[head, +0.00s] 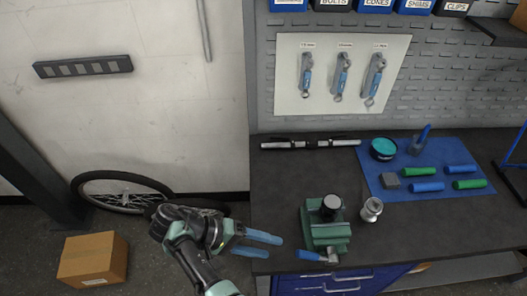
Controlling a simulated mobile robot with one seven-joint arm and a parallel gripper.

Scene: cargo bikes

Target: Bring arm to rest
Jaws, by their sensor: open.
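My gripper (257,244) is at the lower middle of the head view, at the left end of the dark workbench (275,213). Its two blue fingers point right and stand apart, with nothing between them. My arm comes up from the bottom edge, bent at a dark joint on the left. The fingers overlap the bench's front left corner in the picture; I cannot tell their height above it.
A green vise (326,238) with a blue handle stands right of my fingers, beside a silver cup-like part (371,209). A blue mat (395,166) holds several grips and a teal tin (383,149). A cardboard box (92,259) and wheel (120,191) are on the floor left.

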